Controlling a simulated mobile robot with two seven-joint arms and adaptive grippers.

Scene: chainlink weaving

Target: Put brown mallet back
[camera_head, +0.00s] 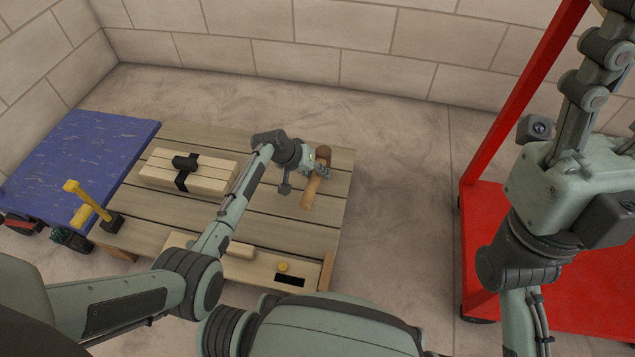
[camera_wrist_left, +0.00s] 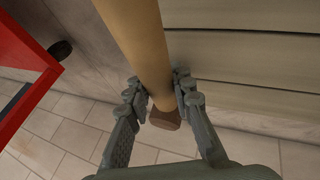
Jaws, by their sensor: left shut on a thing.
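The brown mallet has a tan wooden handle (camera_head: 311,192) and a brown end (camera_head: 323,152). It is near the right side of the wooden table in the head view. My left gripper (camera_head: 319,172) is shut on the mallet's handle. In the left wrist view its fingers (camera_wrist_left: 158,92) lie on both sides of the handle (camera_wrist_left: 138,40), with the brown end (camera_wrist_left: 165,119) just past them. I cannot tell whether the mallet touches the table. My right gripper (camera_head: 600,72) is raised at the upper right, partly cut off by the frame, and its opening is unclear.
The slatted wooden table (camera_head: 270,222) carries a pale wooden block with a black part (camera_head: 185,168) and, at its left edge, a yellow-handled mallet (camera_head: 92,206). A blue-topped surface (camera_head: 75,150) adjoins on the left. A red frame (camera_head: 478,225) stands right, across clear floor (camera_head: 400,190).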

